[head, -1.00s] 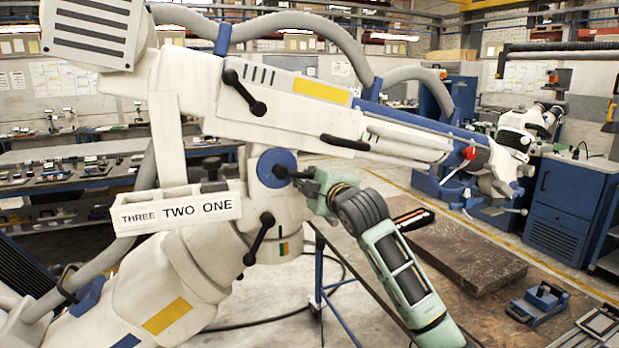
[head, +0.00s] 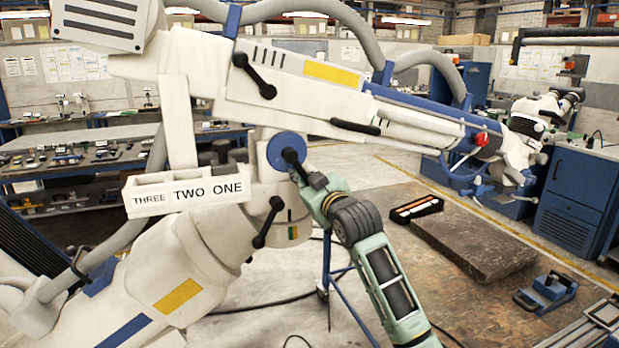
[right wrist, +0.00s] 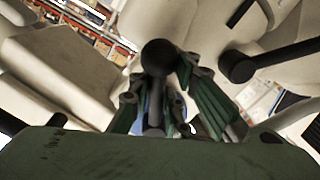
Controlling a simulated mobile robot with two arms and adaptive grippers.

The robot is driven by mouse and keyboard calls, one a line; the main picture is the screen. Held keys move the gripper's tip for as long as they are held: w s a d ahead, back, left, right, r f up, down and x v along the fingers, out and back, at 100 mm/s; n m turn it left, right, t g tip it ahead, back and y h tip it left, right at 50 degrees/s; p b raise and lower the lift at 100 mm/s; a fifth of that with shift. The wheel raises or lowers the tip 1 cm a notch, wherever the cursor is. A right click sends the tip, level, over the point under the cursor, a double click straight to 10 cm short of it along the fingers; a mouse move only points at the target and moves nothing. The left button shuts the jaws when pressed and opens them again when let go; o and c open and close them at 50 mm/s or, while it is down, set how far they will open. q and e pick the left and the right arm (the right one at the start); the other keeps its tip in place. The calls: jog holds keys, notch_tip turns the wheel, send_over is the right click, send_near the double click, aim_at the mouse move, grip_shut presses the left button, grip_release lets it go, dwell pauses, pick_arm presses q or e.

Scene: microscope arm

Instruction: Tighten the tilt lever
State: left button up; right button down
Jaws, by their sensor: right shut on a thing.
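The large white microscope arm (head: 225,75) fills the left and middle of the head view. A black ball-ended lever (head: 300,168) sits on a round blue hub at its joint and points down and right. My right gripper (head: 317,190) is shut on this lever near its outer end. In the right wrist view the lever's black ball (right wrist: 160,57) and stem show between the green fingers of my right gripper (right wrist: 160,90). Two other black levers show in the head view, one above (head: 254,76) and one below (head: 268,223) the hub. My left gripper is not in view.
A white box marked THREE TWO ONE (head: 185,192) is at the arm's left side. A brown slab (head: 480,240), a black tray with light strips (head: 417,208) and a blue clamp-like tool (head: 546,291) lie at right. Another black lever (right wrist: 238,66) is close by in the wrist view.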

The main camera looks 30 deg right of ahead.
jog(key=shift+w+a+f+m, duration=0.1)
jog(key=shift+a+f+m, duration=0.35)
jog(key=shift+f, duration=0.2)
jog(key=c, duration=2.1)
grip_release()
jog(key=o, duration=0.4)
jog(key=shift+s+r, duration=0.25)
jog(key=shift+c, duration=0.2)
jog(key=shift+r, duration=0.15)
jog(key=s+a, duration=0.2)
jog(key=s, duration=0.9)
jog(key=shift+s+a+r, duration=0.15)
jog(key=shift+s, duration=0.2)
